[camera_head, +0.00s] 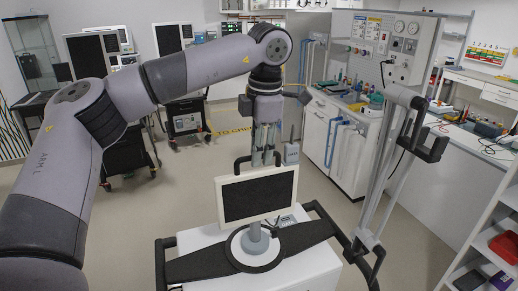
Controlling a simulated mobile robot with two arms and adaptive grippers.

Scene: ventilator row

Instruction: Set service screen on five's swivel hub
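The service screen (258,195), a dark panel in a white frame, stands slightly tilted above the white cart, facing me. A dark handle (239,163) rises behind its top edge. A grey round hub (255,243) on a pale disc shows just below the screen. The screen hides the top of the hub, so I cannot tell whether they are joined. My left gripper (264,150) points down directly above the screen's top edge, its fingers at the handle. Whether they are closed on it is unclear. My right gripper is not in view.
The white cart (310,262) has black rails and a tall grey support arm (388,165) on its right. A small grey box (291,152) is close beside my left gripper. Other equipment carts (188,118) stand behind. A shelf with a red bin (506,246) is at right.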

